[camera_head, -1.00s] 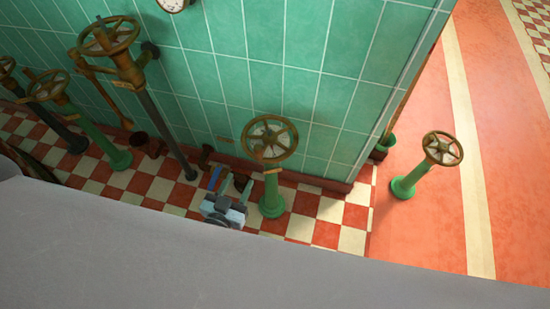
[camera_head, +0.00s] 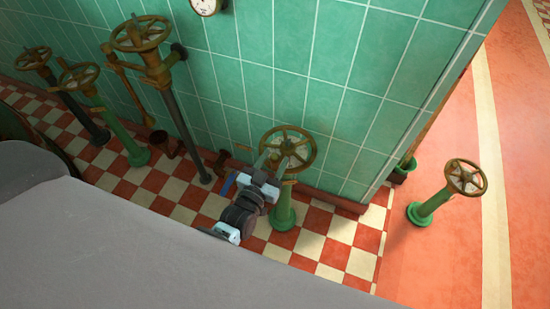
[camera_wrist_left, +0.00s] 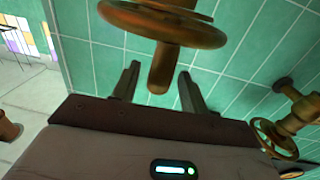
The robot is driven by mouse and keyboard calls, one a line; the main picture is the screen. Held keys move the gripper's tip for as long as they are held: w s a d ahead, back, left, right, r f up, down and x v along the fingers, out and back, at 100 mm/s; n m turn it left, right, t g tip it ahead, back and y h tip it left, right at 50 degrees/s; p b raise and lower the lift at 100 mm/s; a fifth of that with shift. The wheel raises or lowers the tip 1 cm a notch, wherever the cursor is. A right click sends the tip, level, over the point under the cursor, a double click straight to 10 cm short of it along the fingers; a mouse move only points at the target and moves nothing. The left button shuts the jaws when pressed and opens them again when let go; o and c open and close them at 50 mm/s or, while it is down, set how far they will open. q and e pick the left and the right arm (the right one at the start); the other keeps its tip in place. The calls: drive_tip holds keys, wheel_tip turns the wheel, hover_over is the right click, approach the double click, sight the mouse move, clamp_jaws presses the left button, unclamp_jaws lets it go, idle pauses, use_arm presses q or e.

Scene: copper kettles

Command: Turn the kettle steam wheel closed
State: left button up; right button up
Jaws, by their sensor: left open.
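A brass-brown spoked hand wheel (camera_head: 303,138) stands on a green post (camera_head: 284,212) near the wall's corner. My left gripper (camera_head: 272,162) is at the near left side of this wheel, with its fingers open. In the left wrist view the wheel's rim (camera_wrist_left: 150,24) is above my left gripper (camera_wrist_left: 157,77). A rounded brown handle (camera_wrist_left: 163,68) sticks out from the wheel between the two spread fingers. A gap shows on both sides, so the fingers are not closed on it. My right gripper is not in view.
Several more wheels on posts stand to the left, including a tall one (camera_head: 141,34) by the tiled wall (camera_head: 330,50). Another green post with a wheel (camera_head: 466,178) stands on the open orange floor (camera_head: 440,258) at the right. A gauge (camera_head: 206,5) hangs on the wall.

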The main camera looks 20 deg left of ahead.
use_arm(q)
drive_tip(key=shift+w, duration=0.55)
clamp_jaws()
drive_tip(key=shift+a, duration=0.1)
